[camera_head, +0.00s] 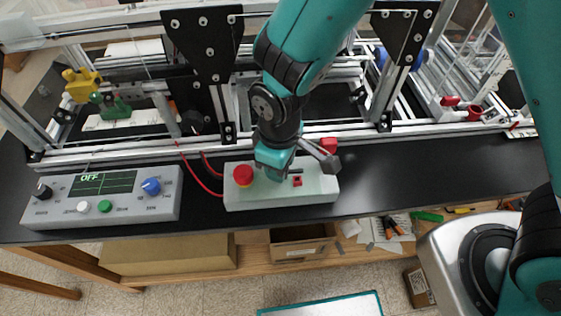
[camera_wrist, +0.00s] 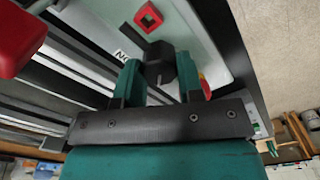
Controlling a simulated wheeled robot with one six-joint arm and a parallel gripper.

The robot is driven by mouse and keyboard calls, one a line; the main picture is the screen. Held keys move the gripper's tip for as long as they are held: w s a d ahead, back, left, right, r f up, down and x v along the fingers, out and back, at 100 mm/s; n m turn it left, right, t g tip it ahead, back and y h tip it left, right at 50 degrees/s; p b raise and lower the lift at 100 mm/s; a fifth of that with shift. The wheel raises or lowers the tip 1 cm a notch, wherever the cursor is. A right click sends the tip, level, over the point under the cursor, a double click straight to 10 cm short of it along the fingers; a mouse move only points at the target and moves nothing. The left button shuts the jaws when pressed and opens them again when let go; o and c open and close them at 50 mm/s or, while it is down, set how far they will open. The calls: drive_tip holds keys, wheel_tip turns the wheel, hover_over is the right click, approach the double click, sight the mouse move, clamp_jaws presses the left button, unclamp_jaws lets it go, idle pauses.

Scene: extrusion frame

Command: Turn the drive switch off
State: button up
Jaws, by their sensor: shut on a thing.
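The pale control box (camera_head: 315,193) sits on the black bench top, with a red button (camera_head: 243,174) on a yellow base at its left end. My gripper (camera_head: 274,167) points down onto the middle of this box and hides the knob there. In the wrist view, my gripper (camera_wrist: 160,80) has its two teal fingers on either side of a black switch knob (camera_wrist: 160,62) and is shut on it. A partly covered label, seemingly "ON", shows beside the left finger. The red button is partly behind the right finger.
A red square piece (camera_wrist: 148,16) lies on the box by the knob. A red block (camera_head: 328,146) stands at the box's back right. A grey panel (camera_head: 150,207) at left has knobs and a display (camera_head: 103,183) reading "OFF". Aluminium framing (camera_head: 400,134) runs behind; red cables lie left of the box.

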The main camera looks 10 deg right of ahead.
idle(0.5)
drive_tip(key=o, duration=0.9)
wheel_tip(320, 180, up, 18)
drive_tip(key=shift+f+b, duration=0.25)
drive_tip(key=shift+b, duration=0.65)
drive_tip(key=s+d+r+m+y, duration=0.1)
drive_tip(key=s+d, duration=0.2)
drive_tip(key=s+d+r+m+y, duration=0.1)
drive_tip(key=s+d+m, duration=0.1)
drive_tip(key=s+d, duration=0.1)
drive_tip(key=s+d+r+m+y, duration=0.1)
drive_tip(key=s+d+y, duration=0.1)
drive_tip(key=s+d, duration=0.2)
drive_tip(key=shift+s+r, duration=0.1)
drive_tip(key=shift+s, duration=0.2)
